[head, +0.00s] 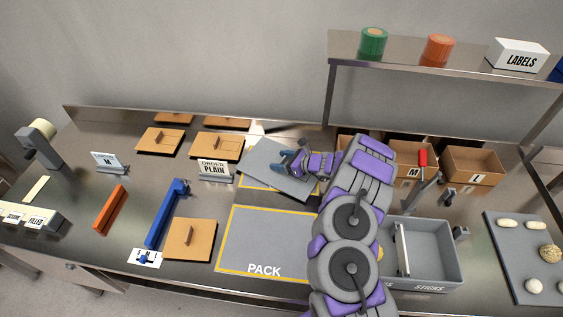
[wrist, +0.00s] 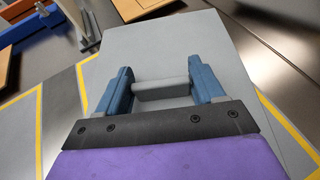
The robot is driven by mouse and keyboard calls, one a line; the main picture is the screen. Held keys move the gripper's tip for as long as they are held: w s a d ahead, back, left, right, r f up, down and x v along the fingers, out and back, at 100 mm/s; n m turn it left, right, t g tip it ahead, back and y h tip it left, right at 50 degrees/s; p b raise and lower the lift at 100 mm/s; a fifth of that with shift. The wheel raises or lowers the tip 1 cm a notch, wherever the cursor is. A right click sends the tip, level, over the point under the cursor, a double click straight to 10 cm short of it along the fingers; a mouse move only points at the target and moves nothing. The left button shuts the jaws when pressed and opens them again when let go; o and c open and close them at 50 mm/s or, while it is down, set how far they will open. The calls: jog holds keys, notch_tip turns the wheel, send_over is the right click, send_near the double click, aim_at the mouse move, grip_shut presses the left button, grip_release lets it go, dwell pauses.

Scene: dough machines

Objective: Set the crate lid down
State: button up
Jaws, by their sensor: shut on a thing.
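The crate lid (head: 265,170) is a flat grey panel with a bar handle. It lies roughly level and turned askew over a yellow-outlined area behind the PACK mat. In the wrist view the lid (wrist: 205,45) fills the middle, and its handle (wrist: 160,89) is between the two blue fingers. My gripper (head: 291,160) is shut on the handle; it also shows in the wrist view (wrist: 161,88). I cannot tell whether the lid touches the surface. The grey crate (head: 430,235) marked STICKS stands open at right, partly hidden by my arm.
The PACK mat (head: 262,238) is bare where visible. An ORDER PLAIN sign (head: 213,169) stands close left of the lid. Wooden lids (head: 160,140), a blue bar (head: 163,215) and an orange bar (head: 110,208) lie left. Cardboard boxes (head: 472,166) stand under the shelf (head: 440,66).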

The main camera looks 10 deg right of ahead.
jog(key=shift+r, duration=0.1)
jog(key=o, duration=1.2)
jog(key=shift+a, duration=0.1)
